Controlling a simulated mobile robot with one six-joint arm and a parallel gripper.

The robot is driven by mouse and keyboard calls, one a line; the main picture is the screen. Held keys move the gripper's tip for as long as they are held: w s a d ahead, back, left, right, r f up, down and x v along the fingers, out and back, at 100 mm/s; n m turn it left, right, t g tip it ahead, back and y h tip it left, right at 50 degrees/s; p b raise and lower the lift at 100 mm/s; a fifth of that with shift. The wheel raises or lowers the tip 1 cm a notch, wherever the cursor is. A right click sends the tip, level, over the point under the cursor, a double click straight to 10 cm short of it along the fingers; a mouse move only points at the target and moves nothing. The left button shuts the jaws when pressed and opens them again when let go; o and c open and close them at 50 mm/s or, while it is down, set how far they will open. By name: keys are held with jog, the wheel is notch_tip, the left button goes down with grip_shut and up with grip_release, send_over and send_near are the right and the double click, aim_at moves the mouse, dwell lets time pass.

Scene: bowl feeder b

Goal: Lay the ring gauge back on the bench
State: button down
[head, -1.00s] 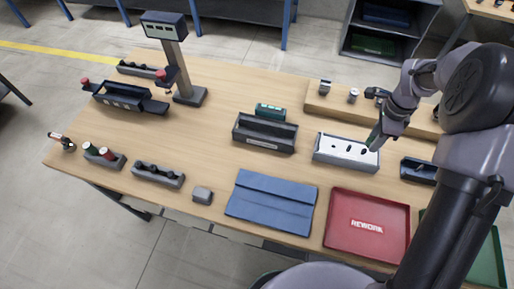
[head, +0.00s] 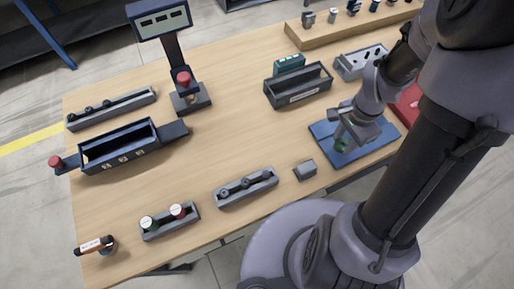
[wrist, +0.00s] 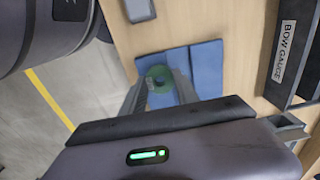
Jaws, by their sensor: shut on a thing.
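The ring gauge, a green ring, is held between the fingertips of my gripper (wrist: 160,88). It shows as a ring (wrist: 160,79) in the wrist view and as a small green patch (head: 341,146) in the head view, partly hidden by the fingers. My gripper (head: 342,139) is shut on it and points down over the blue folded cloth (head: 377,146). The cloth also shows behind the ring in the wrist view (wrist: 207,65). I cannot tell whether the ring touches the cloth. The wooden bench (head: 230,145) spreads out to the left.
A small grey block (head: 305,170) sits left of the cloth. Behind it stand a dark labelled tray (head: 298,88) and a grey slotted holder (head: 358,62). The bench middle is clear.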

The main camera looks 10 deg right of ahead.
jog(key=b, duration=0.3)
send_over(286, 140)
jog(key=shift+s+d+f, duration=0.15)
jog(key=shift+d+f, duration=0.05)
jog(key=shift+f, duration=0.65)
jog(key=f, duration=0.1)
jog(key=f+b, duration=0.1)
jog(key=f, duration=0.1)
jog(key=shift+a+f+b, duration=0.25)
jog(key=shift+f+b, duration=0.1)
jog(key=shift+f, duration=0.05)
jog(key=shift+r, duration=0.2)
jog(key=shift+f, duration=0.15)
jog(key=c, duration=1)
grip_release()
jog(key=shift+o, duration=0.4)
